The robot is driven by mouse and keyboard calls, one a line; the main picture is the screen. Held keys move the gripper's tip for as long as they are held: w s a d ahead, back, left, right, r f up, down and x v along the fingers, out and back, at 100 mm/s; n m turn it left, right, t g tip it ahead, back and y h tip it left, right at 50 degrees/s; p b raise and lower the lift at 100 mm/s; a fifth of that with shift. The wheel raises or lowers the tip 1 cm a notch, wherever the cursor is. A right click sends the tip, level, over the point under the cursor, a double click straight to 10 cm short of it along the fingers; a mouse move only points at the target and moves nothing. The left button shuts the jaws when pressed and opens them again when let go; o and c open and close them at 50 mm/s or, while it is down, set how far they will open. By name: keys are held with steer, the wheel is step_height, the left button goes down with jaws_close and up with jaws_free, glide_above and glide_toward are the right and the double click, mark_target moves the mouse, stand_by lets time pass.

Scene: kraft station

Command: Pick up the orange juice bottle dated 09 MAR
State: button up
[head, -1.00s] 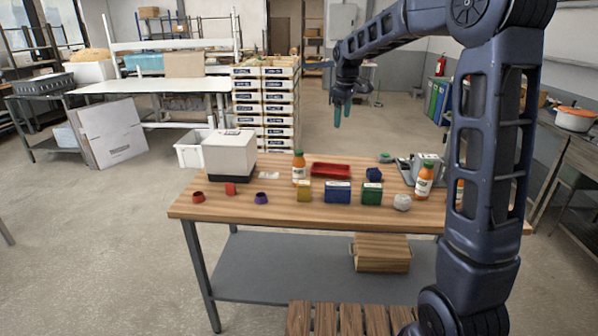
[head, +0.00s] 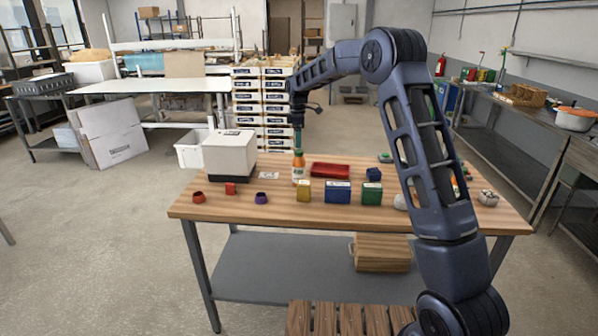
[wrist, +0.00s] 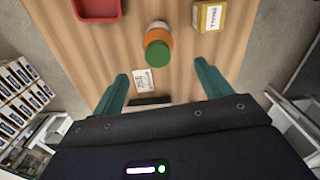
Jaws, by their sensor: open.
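An orange juice bottle (head: 298,172) with a green cap stands upright at the back of the wooden table, left of the red tray. The wrist view shows this bottle (wrist: 157,47) from above, just beyond my fingertips. No date on it is readable. My gripper (head: 298,148) is above the bottle, pointing down. In the wrist view my gripper (wrist: 163,72) has its two green fingers wide apart, with nothing between them. The other orange bottle seen earlier on the right is now largely hidden behind my arm.
A white box-shaped device (head: 229,153) stands left of the bottle, with a small printed card (wrist: 144,80) nearby. The red tray (head: 330,171) lies to the right. Yellow (head: 304,190), blue (head: 338,191) and green (head: 371,191) boxes stand in front.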

mark_target(299, 151)
step_height(299, 151, down, 9)
steer(key=shift+w+d+f, duration=0.1)
steer(key=shift+w+d, duration=0.05)
steer(key=c, duration=1.6)
steer(key=shift+c, duration=0.2)
